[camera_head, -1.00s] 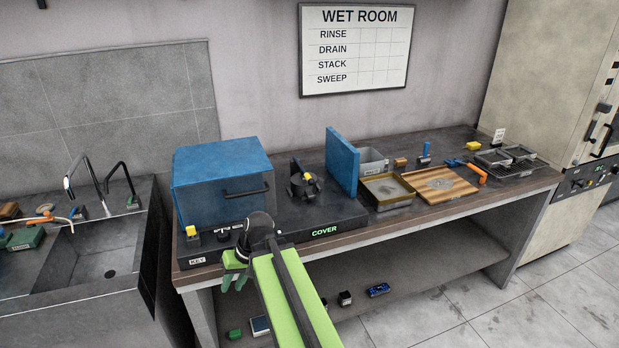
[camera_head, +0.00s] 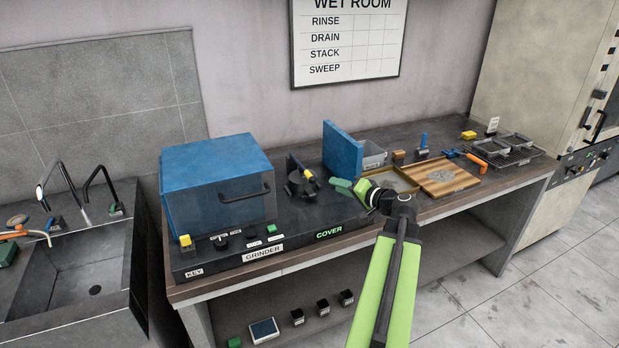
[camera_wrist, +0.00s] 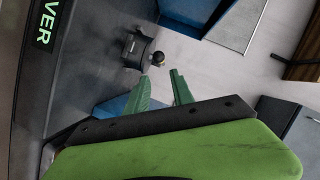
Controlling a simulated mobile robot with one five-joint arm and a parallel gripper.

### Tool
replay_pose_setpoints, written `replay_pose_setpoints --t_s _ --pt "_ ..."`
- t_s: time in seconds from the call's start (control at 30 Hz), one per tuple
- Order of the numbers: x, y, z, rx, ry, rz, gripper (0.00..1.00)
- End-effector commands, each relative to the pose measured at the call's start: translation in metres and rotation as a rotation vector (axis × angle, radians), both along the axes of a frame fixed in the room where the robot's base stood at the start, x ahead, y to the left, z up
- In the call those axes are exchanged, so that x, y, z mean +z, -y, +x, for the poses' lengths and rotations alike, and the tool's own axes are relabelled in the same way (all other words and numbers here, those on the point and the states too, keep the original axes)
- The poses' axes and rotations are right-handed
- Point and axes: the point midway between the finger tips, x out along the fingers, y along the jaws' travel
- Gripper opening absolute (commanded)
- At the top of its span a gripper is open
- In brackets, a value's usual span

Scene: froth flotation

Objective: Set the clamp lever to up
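A dark clamp fixture (camera_head: 300,187) with a yellow-tipped lever (camera_head: 308,174) stands on the black grinder base, between the blue box and the upright blue panel. In the wrist view the dark fixture (camera_wrist: 136,50) shows with a round knob (camera_wrist: 158,58) beside it, just beyond my fingertips. Whether the lever is up or down is hard to tell. My gripper (camera_head: 347,187) has green fingers and is to the right of the fixture, pointing left toward it. In the wrist view my gripper (camera_wrist: 161,78) has its fingers apart with nothing between them.
The blue box (camera_head: 220,185) with a dark handle stands left of the fixture. The upright blue panel (camera_head: 342,150) is close behind my gripper. A tray (camera_head: 398,180) and a wooden board (camera_head: 440,177) lie to the right. Buttons and a GRINDER label (camera_head: 262,253) line the front.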

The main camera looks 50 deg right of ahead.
Motion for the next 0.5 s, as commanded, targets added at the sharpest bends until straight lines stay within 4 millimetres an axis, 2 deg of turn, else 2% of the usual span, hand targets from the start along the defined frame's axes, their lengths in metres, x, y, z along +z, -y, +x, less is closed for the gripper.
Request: replay_pose_setpoints --t_s 0.03,0.3,0.5 --pt "-0.006 0.002 0.013 0.003 -0.001 0.001 0.29" --pt "-0.021 0.008 0.081 0.003 -0.002 0.000 0.29" --pt "-0.029 0.011 0.123 0.002 -0.001 0.000 0.29"
